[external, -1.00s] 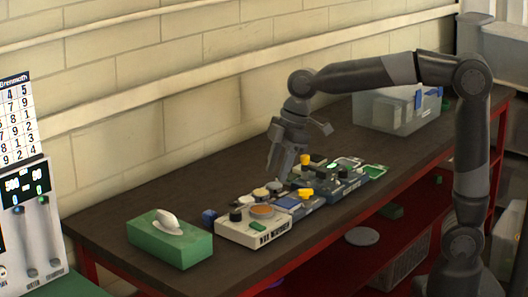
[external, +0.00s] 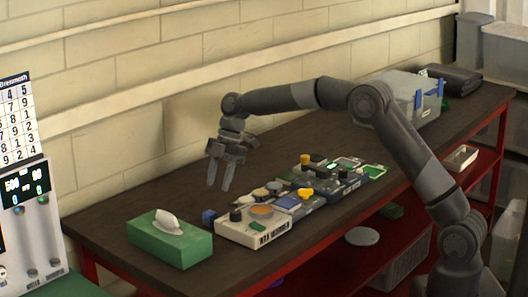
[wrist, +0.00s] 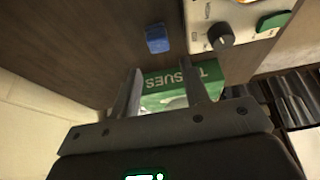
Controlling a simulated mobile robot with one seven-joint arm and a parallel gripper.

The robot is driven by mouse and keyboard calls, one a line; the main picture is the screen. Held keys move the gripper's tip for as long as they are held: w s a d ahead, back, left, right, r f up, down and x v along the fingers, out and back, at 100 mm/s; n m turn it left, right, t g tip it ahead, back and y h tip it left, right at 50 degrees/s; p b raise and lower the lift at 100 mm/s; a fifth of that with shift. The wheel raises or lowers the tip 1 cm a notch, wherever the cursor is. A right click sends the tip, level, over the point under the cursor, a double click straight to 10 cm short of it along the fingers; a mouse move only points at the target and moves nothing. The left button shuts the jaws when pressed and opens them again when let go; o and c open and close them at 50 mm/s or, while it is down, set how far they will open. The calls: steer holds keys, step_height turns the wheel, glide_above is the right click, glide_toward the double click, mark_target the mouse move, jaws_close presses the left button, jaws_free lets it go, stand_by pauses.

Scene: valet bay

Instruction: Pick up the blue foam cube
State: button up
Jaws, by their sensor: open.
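The blue foam cube (external: 209,217) rests on the dark bench top, between the green tissue box (external: 170,240) and the cream device with knobs (external: 252,229). In the wrist view the blue cube (wrist: 157,38) lies beyond my fingertips, a little left of centre, with bare bench around it. My gripper (external: 220,187) is open and empty, fingers pointing down, above the bench and apart from the cube. In the wrist view the gripper's two fingers (wrist: 160,80) frame part of the tissue box (wrist: 180,85).
A row of devices with knobs, including a dark one with a yellow knob (external: 305,195), runs along the bench to the right. A clear bin with blue latches (external: 400,97) stands at the far end. The bench strip (external: 130,198) along the wall is clear.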

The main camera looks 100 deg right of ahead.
mark_target(209, 212)
steer(key=x, duration=1)
steer(key=shift+w+f, duration=0.1)
steer(key=shift+w, duration=0.15)
steer(key=shift+c, duration=0.3)
steer(key=c, duration=0.7)
steer(key=shift+o, duration=0.2)
